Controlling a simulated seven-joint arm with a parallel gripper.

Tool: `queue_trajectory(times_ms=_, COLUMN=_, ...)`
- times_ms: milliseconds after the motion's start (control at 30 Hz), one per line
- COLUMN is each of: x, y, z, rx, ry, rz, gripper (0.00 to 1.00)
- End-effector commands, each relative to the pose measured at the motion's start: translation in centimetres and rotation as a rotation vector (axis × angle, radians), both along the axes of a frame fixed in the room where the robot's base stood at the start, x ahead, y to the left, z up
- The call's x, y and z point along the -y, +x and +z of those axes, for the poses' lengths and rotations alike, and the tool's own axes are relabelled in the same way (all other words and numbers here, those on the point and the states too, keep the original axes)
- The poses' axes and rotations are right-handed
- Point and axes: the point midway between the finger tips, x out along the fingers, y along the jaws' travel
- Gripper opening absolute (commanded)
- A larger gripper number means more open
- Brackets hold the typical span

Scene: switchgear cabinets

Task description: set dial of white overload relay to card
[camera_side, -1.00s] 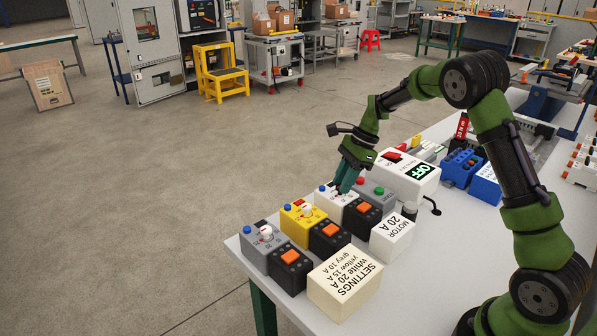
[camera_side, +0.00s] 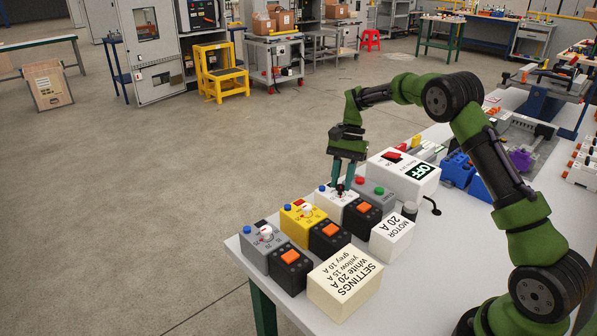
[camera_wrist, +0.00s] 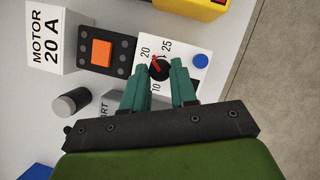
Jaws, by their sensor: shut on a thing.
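The white overload relay (camera_side: 329,199) stands in the row between the yellow relay and a grey block; its face also shows in the wrist view (camera_wrist: 190,82). Its round black dial (camera_wrist: 160,70) has a red pointer, aimed between the 20 and 25 marks, closer to 20 as seen here. My gripper (camera_wrist: 161,76) is shut on the dial, one teal finger on each side. In the side view my gripper (camera_side: 342,186) points down onto the relay. The cream settings card (camera_side: 345,283) reads white 20 A, yellow 15 A, grey 10 A.
A yellow relay (camera_side: 297,223) and a grey relay (camera_side: 257,247) stand to the left. Black blocks with orange buttons (camera_side: 361,208) adjoin the relays. A MOTOR 20 A block (camera_side: 391,240) and a white box showing OFF (camera_side: 402,177) stand close by.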

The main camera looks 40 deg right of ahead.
Motion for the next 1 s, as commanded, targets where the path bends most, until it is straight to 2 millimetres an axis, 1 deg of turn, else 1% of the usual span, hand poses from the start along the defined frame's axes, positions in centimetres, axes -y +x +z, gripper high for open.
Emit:
queue_trajectory(times_ms=200, x=0.00, y=0.14, z=0.07, rx=0.000, ry=-0.001, rz=0.133, gripper=0.00)
queue_trajectory(times_ms=400, x=-0.05, y=0.21, z=0.11, rx=0.002, ry=-0.001, rz=0.206, gripper=0.00)
queue_trajectory(times_ms=600, x=-0.05, y=0.22, z=0.13, rx=0.002, ry=-0.002, rz=0.238, gripper=0.00)
queue_trajectory(times_ms=1000, x=-0.06, y=0.23, z=0.15, rx=0.002, ry=-0.002, rz=0.241, gripper=0.00)
